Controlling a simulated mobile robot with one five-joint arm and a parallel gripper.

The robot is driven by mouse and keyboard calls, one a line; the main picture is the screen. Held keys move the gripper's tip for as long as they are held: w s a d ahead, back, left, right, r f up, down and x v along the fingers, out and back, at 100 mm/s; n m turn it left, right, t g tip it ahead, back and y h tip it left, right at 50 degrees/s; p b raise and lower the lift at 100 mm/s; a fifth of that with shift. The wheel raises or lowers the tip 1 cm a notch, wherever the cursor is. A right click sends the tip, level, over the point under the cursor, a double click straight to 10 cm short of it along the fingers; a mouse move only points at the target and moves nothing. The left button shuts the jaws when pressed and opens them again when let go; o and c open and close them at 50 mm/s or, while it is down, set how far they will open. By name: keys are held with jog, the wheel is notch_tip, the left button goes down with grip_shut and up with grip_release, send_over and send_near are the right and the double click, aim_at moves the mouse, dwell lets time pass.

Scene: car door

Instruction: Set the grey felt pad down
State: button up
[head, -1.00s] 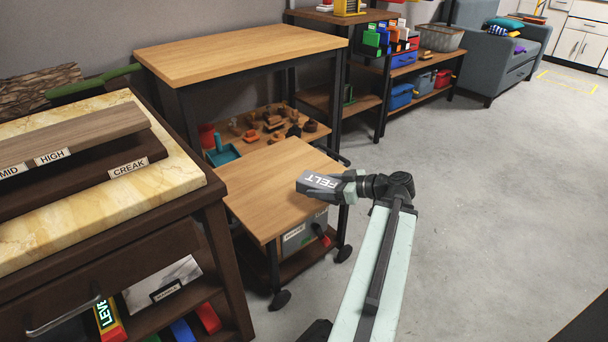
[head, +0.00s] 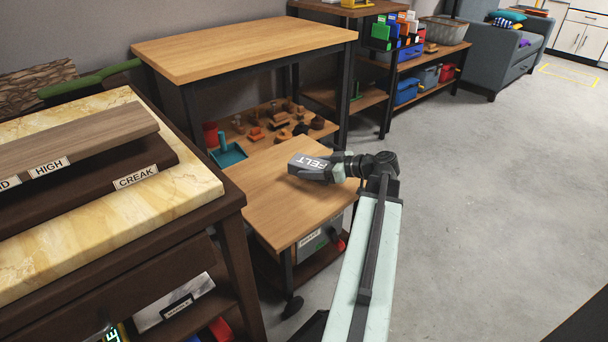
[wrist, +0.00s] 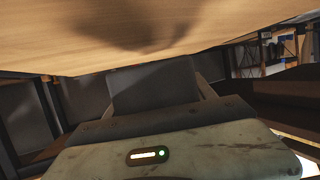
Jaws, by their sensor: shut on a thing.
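The grey felt pad (head: 311,167), marked FELT in white letters, is held in my gripper (head: 322,168). In the head view the pad is over the low wooden cart shelf (head: 285,216); I cannot tell there whether it touches the wood. In the wrist view the pad (wrist: 153,88) shows as a dark grey block between the jaws. Wood fills the top of that view, with a dark shadow on it close to the pad.
A marble-topped cabinet (head: 190,188) with labelled boards stands at the left. A taller wooden table (head: 245,45) stands behind, with small wooden pieces and a teal tray (head: 228,155) beneath. Open concrete floor (head: 480,200) lies to the right.

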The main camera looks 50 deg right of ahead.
aim_at(311, 183)
jog(key=shift+w+a+f+b, duration=0.1)
jog(key=shift+w+f+b, duration=0.05)
jog(key=shift+f+b, duration=1.75)
jog(key=shift+r, duration=0.2)
jog(key=shift+f, duration=0.15)
jog(key=o, duration=1.4)
jog(key=shift+r, duration=0.2)
jog(key=p+v, duration=0.4)
jog(key=v, duration=0.7)
jog(key=shift+s+r, duration=0.1)
jog(key=shift+s, duration=0.15)
jog(key=shift+s+d, duration=0.25)
